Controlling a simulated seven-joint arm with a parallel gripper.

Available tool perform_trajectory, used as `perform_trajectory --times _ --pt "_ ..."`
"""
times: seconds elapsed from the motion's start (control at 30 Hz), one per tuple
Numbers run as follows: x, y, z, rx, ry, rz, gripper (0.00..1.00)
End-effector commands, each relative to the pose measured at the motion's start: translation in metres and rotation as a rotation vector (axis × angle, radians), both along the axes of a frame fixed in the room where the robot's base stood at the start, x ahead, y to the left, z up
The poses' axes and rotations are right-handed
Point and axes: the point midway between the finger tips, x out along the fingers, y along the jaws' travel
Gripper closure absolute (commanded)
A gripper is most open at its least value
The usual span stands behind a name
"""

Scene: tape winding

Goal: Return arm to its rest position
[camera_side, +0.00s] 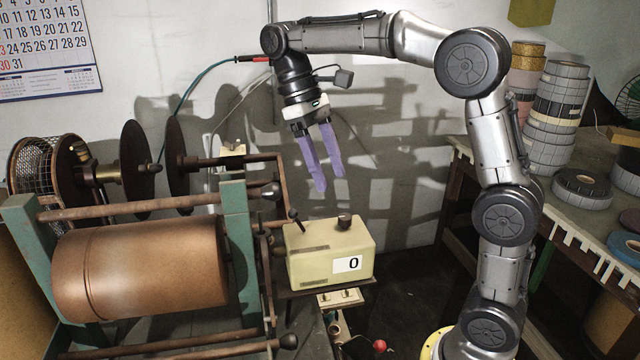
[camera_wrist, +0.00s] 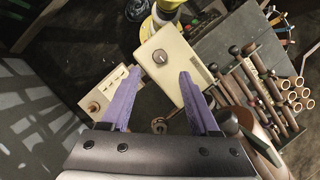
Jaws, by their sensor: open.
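My gripper (camera_side: 331,186) hangs from the raised arm with its two purple fingers pointing down. The fingers are apart and nothing is between them. In the side view it is above the cream counter box (camera_side: 328,252), which shows a 0, with clear air between them. In the wrist view my gripper (camera_wrist: 158,82) has its fingers spread, and the cream box (camera_wrist: 172,62) shows below and beyond them.
The winding machine with a copper-coloured drum (camera_side: 140,268) and dark discs (camera_side: 177,156) stands at the left. A table with stacked tape rolls (camera_side: 556,112) is at the right. A wall with a calendar (camera_side: 44,45) is behind.

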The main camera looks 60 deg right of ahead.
Motion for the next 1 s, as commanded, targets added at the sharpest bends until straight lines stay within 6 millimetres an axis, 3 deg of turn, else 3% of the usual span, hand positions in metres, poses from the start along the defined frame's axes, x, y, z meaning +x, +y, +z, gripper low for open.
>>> perform_trajectory --times 0.13,0.27,0.37,0.53,0.7,0.9,1.0 --pt "-0.018 0.004 0.024 -0.004 -0.070 0.009 0.38" --pt "-0.061 0.010 0.039 -0.006 -0.152 0.022 0.38" --pt "-0.092 0.014 0.036 -0.009 -0.248 0.029 0.38" --pt "-0.135 0.020 0.012 -0.010 -0.438 0.035 0.38" --pt "-0.163 0.024 -0.028 -0.007 -0.633 0.032 0.38" --pt "-0.169 0.026 -0.073 0.000 -0.796 0.015 0.38" --pt "-0.161 0.027 -0.083 0.000 -0.834 0.006 0.38"
